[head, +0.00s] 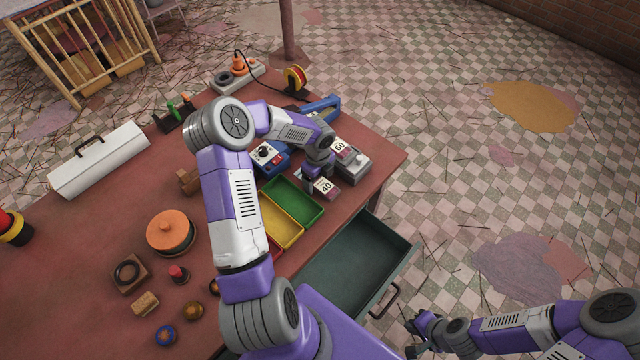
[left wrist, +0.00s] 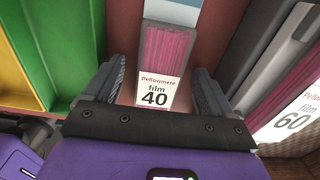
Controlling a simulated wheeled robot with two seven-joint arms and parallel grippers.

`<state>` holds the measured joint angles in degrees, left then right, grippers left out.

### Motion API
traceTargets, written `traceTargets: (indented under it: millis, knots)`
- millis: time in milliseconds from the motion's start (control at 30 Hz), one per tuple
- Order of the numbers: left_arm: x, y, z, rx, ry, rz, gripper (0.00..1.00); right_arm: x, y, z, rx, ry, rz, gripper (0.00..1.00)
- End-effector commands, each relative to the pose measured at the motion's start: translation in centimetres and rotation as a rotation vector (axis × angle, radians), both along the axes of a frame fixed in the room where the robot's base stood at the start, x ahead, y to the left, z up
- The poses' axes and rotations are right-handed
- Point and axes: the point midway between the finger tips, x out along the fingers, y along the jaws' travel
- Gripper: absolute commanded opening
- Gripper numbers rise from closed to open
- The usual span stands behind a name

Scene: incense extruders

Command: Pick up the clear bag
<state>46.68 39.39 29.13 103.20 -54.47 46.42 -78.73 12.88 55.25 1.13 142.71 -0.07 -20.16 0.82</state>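A clear bag of pink sticks (left wrist: 165,50), labelled "Pellowmere film 40", lies on the table. In the head view the bag (head: 326,187) shows beside the green tray, partly hidden by my left arm. My left gripper (left wrist: 160,88) is open, with one finger on each side of the bag's labelled end; whether the fingers touch it I cannot tell. In the head view my left gripper (head: 317,182) is mostly hidden by its own wrist. My right gripper (head: 412,338) is open and empty past the table's front edge, low at the right.
A grey box with a "60" label (head: 351,164) stands right of the bag. Green (head: 318,207) and yellow (head: 296,237) trays lie to the left. An open, empty drawer (head: 400,262) sticks out below the table edge. A blue device (head: 272,163) stands behind.

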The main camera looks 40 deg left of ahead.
Motion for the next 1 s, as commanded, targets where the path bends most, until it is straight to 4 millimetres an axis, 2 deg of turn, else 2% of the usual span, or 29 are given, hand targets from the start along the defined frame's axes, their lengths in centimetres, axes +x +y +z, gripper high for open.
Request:
traceTargets:
  millis: [33, 367, 667, 767, 1000]
  knots:
    - [0.0, 0.0, 0.0, 0.0, 0.0, 0.0, 0.76, 0.0, 0.0, 0.0, 0.0, 0.0, 0.0, 0.0]
    - [0.0, 0.0, 0.0, 0.0, 0.0, -0.001, 0.25, 0.0, 0.0, 0.0, 0.0, 0.0, 0.0, 0.0]
    - [0.0, 0.0, 0.6, 0.002, -0.001, -0.001, 0.23, 0.0, 0.0, 0.1, 0.0, 0.0, 0.0, 0.0]
    - [0.1, 0.0, 1.9, 0.003, -0.002, -0.001, 0.23, 0.0, 0.0, 0.4, 0.0, 0.0, 0.0, 0.0]
    - [0.1, 0.1, 6.9, 0.003, -0.003, 0.0, 0.23, 0.0, 0.0, 1.3, 0.0, 0.0, 0.0, 0.0]
